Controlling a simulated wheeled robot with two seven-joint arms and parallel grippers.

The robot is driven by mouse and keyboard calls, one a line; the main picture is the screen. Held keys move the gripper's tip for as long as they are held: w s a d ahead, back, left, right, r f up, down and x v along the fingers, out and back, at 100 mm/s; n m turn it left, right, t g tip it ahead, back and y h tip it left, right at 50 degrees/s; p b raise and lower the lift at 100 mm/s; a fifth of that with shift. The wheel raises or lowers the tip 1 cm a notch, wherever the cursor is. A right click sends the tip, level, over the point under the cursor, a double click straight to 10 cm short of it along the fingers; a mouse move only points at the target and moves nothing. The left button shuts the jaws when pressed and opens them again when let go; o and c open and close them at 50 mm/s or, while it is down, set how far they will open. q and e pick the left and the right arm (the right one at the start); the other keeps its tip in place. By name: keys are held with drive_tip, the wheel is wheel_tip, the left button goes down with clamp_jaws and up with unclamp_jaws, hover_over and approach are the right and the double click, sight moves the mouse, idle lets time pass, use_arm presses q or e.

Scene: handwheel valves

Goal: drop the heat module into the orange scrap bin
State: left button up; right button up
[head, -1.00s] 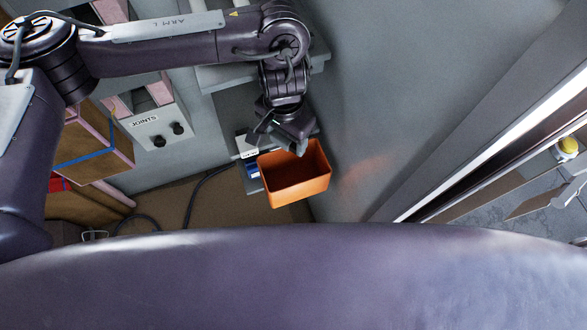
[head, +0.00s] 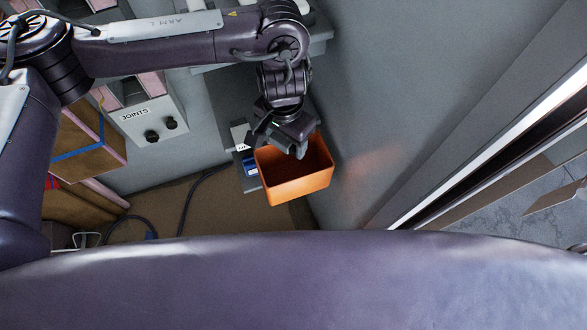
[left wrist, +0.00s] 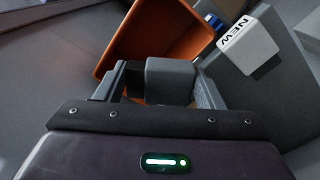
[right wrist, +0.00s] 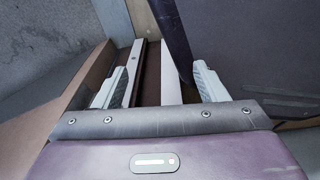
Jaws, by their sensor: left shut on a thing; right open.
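The orange scrap bin (head: 293,188) stands open-topped by the grey wall in the head view; it also shows at the top of the left wrist view (left wrist: 150,45). My left gripper (head: 292,143) is over the bin's far rim, pointing down. In the left wrist view the left gripper (left wrist: 163,84) is shut on a grey block, the heat module (left wrist: 170,78), held between its two fingers with part of the bin behind it. How far the module is above the bin I cannot tell. My right gripper (right wrist: 160,85) is open, away from the bin.
A white block marked NEW (left wrist: 248,45) sits on a grey surface beside the bin. A grey box labelled JOINTS (head: 150,118) and a brown carton (head: 95,150) are to the left. A black cable (head: 188,195) lies on the floor. A dark panel (right wrist: 245,45) is close to my right gripper.

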use_arm(q)
drive_tip(key=o, duration=1.1)
wheel_tip(320, 180, up, 8)
drive_tip(key=shift+f+p, duration=0.1)
drive_tip(key=shift+p, duration=0.6)
use_arm(e)
drive_tip(key=s, duration=0.3)
drive_tip(key=shift+s+d, duration=0.15)
drive_tip(key=shift+d, duration=0.15)
